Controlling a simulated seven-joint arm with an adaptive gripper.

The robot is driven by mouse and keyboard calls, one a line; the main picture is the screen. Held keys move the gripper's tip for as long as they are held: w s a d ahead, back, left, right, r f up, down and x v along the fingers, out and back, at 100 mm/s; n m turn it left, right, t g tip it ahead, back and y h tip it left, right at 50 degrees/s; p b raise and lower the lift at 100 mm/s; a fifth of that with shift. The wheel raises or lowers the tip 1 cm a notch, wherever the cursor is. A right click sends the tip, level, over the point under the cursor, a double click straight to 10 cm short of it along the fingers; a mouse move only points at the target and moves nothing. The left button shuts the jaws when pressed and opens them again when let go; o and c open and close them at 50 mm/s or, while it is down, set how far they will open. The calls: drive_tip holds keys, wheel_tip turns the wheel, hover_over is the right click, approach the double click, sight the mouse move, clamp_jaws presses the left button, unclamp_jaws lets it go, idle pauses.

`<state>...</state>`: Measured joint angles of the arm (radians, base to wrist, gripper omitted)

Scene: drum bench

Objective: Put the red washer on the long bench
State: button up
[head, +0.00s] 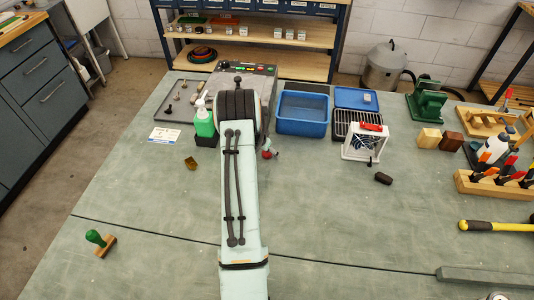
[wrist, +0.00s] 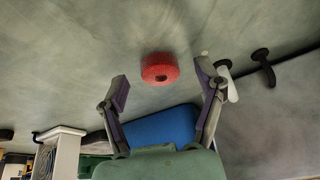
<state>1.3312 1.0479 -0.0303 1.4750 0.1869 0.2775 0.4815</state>
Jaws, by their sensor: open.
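The red washer (wrist: 160,68), a thick ring with a small dark hole, shows in the wrist view against the grey-green bench top. My gripper (wrist: 164,81) is open, with its fingers on either side of the washer's line in the picture and a gap to each side. I cannot tell how far the washer is from the fingertips. The long grey-green bench (head: 330,225) fills most of the head view. There my arm hides most of my gripper. A small red thing (head: 267,154) shows at the arm's right edge; I cannot tell whether it is the washer.
A blue bin (head: 302,126), a white-framed fan box (head: 358,147) and a dark block (head: 383,178) stand right of my arm. A green bottle (head: 204,124) is close on its left. A green-handled stamp (head: 95,238) lies front left. The bench's front middle is mostly clear.

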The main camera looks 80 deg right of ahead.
drive_tip(key=c, duration=0.8)
